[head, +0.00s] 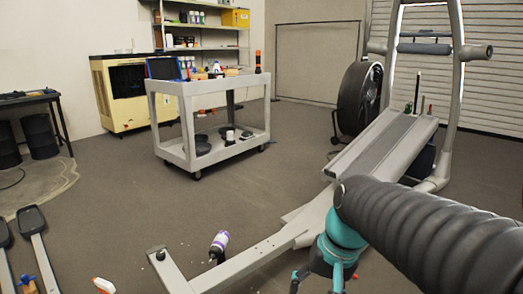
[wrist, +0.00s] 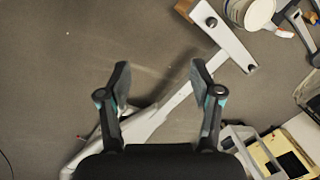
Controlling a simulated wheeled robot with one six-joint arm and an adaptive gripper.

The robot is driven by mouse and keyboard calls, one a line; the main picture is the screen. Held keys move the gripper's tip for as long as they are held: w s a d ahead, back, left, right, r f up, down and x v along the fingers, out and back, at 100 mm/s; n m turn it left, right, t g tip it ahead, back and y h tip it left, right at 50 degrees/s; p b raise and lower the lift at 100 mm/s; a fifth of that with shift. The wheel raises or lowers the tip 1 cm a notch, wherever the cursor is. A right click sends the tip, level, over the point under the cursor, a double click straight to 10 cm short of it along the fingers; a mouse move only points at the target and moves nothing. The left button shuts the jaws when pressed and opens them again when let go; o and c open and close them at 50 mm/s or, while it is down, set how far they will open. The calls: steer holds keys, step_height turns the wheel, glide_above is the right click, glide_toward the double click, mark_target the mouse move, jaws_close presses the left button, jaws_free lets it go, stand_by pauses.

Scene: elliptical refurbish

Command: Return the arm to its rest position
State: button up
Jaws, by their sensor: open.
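My arm, in a black ribbed sleeve with teal joints, reaches in from the right edge of the head view. My gripper (head: 318,282) hangs at the bottom of that view, partly cut off by the lower edge. In the wrist view my gripper (wrist: 160,78) has its two dark fingers spread apart with nothing between them. Bare floor and part of the grey frame (wrist: 178,100) show beneath and behind the fingers. In the head view the grey elliptical frame (head: 265,250) runs along the floor behind the gripper.
A purple-and-white bottle (head: 219,243) is by the frame's front bar. A grey cart (head: 213,89) stands behind, with a yellow cooler (head: 133,93) to its left. Pedal arms (head: 36,245) lie at left. Open floor (head: 120,205) separates them. A white bucket (wrist: 250,12) shows in the wrist view.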

steer(key=s+d+r+n+t+h+p, duration=0.2)
steer(key=s+d+t, duration=0.2)
steer(key=s, duration=0.3)
steer(key=shift+s+d+r+t, duration=0.2)
steer(key=shift+d+r+t, duration=0.1)
steer(key=shift+d, duration=0.55)
